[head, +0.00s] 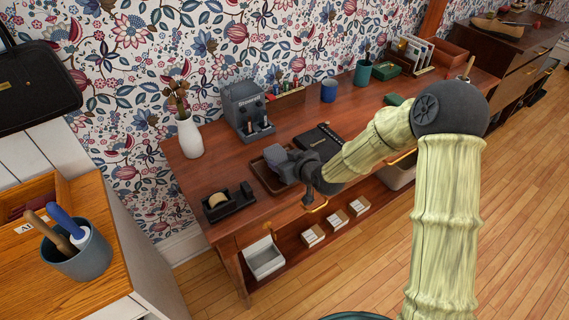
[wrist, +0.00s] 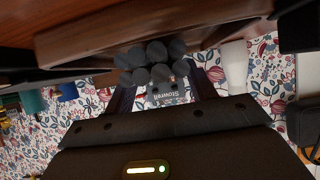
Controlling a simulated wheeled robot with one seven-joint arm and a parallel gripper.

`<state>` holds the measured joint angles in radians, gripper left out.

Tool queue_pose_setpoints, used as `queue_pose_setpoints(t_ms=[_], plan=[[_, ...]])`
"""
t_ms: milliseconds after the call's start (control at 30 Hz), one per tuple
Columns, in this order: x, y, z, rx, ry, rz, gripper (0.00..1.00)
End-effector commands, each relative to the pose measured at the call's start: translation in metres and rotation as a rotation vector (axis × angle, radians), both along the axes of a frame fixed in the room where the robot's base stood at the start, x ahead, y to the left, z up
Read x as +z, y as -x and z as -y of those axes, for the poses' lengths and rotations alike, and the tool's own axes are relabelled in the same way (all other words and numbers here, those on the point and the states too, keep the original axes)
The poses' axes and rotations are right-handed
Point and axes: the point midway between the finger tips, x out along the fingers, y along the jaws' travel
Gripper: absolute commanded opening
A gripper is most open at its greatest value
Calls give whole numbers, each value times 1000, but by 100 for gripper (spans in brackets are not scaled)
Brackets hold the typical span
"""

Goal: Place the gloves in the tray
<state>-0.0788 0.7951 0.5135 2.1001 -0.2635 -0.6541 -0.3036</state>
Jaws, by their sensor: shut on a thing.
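The gloves (head: 276,156), a grey bundle, are between the jaws of my gripper (head: 286,165) over the tray. They show in the wrist view as dark grey rounded finger shapes (wrist: 150,58) between the fingers of my gripper (wrist: 160,88). The tray (head: 262,181) is brown and shallow with a raised rim, on the reddish wooden desk. Its wooden rim also shows close to the gloves in the wrist view (wrist: 110,40). My gripper hides part of the tray. I cannot tell whether the gloves touch the tray floor.
A black tape dispenser (head: 228,202) stands left of the tray on the desk (head: 204,172). A white vase (head: 189,138) and a grey box-shaped machine (head: 244,108) stand behind. A dark book (head: 320,138) lies to the right.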

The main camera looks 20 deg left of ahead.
Motion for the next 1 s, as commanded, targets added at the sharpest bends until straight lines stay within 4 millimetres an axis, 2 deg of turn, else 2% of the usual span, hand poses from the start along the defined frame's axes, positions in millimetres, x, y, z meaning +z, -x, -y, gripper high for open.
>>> queue_pose_setpoints(t_ms=[100, 467, 500, 600, 1000], plan=[[-13, 0, 0, 0, 0, 0, 33], [-16, 0, 0, 0, -1, 2, 33], [-15, 0, 0, 0, 0, 1, 62], [-15, 0, 0, 0, -1, 1, 78], [-10, 1, 2, 0, 0, 2, 78]])
